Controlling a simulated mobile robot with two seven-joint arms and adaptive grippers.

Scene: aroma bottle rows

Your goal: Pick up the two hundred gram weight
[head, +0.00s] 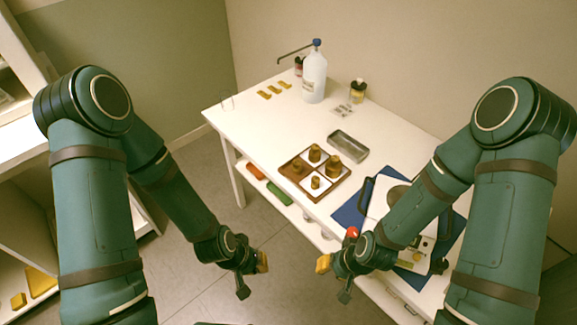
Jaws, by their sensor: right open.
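Several brass weights of different sizes stand in a wooden tray (322,195) with white compartments on the table. One weight (314,153) is at the tray's back, a wide one (333,164) at the right, another (297,168) at the left and the smallest (315,182) at the front. No markings are readable, so I cannot tell which is two hundred grams. My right gripper (334,280) is open and empty, nearer me than the tray, by the table's front edge. My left gripper (252,277) is open and empty over the floor, left of it.
A metal dish (348,147) lies right of the tray. A blue mat (348,217) carries a scale, partly hidden by my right arm, with a red knob (352,232) near it. A clear bottle (314,78) and dark jar (358,91) stand behind.

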